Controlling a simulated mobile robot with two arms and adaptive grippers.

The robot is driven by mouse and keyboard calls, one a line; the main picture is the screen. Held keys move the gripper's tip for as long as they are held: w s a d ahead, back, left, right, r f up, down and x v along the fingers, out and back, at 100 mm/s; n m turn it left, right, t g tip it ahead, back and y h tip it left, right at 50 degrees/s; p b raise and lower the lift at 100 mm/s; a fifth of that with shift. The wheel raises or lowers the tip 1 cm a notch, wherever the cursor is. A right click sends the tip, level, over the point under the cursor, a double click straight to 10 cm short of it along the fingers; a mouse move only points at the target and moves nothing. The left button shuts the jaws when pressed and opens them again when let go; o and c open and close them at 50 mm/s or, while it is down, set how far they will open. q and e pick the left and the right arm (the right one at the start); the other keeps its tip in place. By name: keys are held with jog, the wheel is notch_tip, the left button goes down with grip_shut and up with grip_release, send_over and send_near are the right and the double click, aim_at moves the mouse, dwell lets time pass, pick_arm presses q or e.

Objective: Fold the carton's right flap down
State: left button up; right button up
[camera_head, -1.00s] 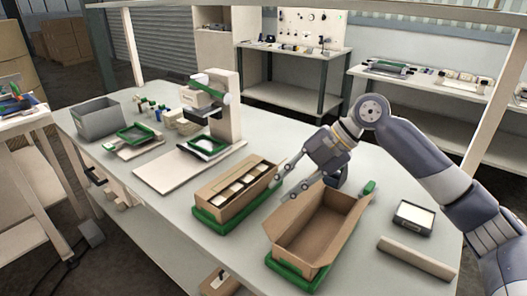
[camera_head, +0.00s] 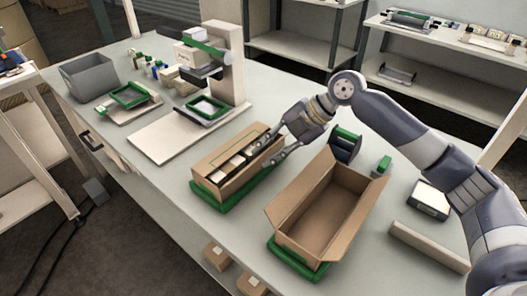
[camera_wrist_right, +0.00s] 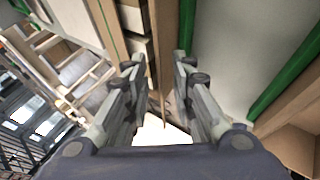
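A brown carton (camera_head: 222,189) holding several pale blocks (camera_head: 232,167) sits on a green-edged base (camera_head: 232,203) at the centre of the bench. My right gripper (camera_head: 265,150) is at its far right side, with fingers apart. In the right wrist view the open fingers (camera_wrist_right: 156,68) stand on either side of a thin brown cardboard edge (camera_wrist_right: 163,50), apparently the carton's right flap or wall. I cannot tell whether either finger touches it. The flap's exact angle is partly hidden by the fingers. My left gripper is not in view.
A larger empty open carton (camera_head: 303,243) with raised flaps stands close on the right, leaving a narrow gap. A press-like stand (camera_head: 228,65) is behind left. A grey bin (camera_head: 88,78), a small box (camera_head: 428,200) and a beige bar (camera_head: 428,246) are also on the bench.

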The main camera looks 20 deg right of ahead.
jog(key=shift+x, duration=1)
grip_shut()
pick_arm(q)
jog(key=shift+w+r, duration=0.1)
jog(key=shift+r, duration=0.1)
